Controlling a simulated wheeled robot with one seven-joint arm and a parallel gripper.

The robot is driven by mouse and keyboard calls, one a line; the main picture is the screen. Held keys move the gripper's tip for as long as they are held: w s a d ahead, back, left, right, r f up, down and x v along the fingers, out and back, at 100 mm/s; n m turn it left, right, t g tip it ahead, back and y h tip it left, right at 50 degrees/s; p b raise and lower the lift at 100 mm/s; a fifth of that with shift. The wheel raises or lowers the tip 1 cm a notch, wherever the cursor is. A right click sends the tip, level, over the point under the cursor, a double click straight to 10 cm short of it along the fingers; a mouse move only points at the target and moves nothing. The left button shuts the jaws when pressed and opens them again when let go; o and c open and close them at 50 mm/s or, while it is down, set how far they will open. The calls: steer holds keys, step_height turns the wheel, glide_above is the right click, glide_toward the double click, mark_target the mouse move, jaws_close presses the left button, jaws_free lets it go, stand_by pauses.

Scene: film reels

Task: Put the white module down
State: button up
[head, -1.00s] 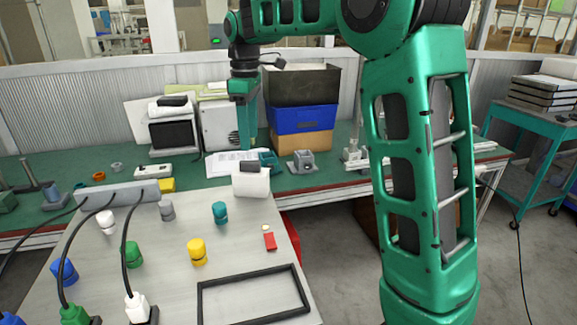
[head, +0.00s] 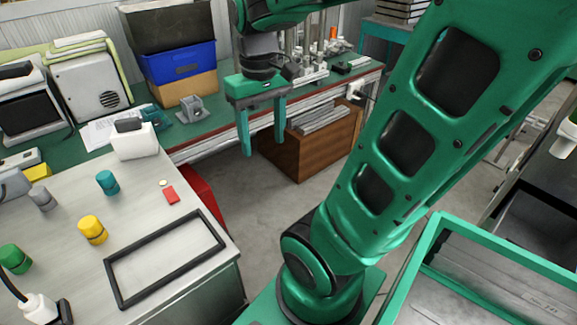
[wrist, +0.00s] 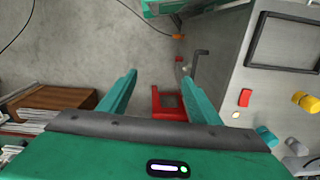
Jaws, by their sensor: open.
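A white block with a dark top (head: 135,143) stands upright at the far edge of the pale worktable (head: 190,290) in the head view. It is the most likely white module, though a white plug-shaped piece (head: 38,308) also stands on the table at the lower left. My gripper (head: 263,146) is open and empty, fingers pointing down, to the right of the table and well apart from the white block. The wrist view shows nothing between the open fingers of my gripper (wrist: 160,76).
A black rectangular frame (head: 113,277), a red block (head: 171,195), a teal cylinder (head: 107,182) and a yellow cylinder (head: 93,230) sit on the table. A wooden cabinet (head: 312,150) stands beyond my gripper. Open floor (head: 262,205) lies beside the table.

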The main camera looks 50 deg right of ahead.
steer(key=s+f+m, duration=0.3)
steer(key=s+f, duration=0.1)
steer(key=s, duration=0.4)
steer(key=shift+s+f, duration=0.2)
steer(key=shift+f, duration=0.2)
steer(key=shift+d, duration=0.1)
stand_by(0.4)
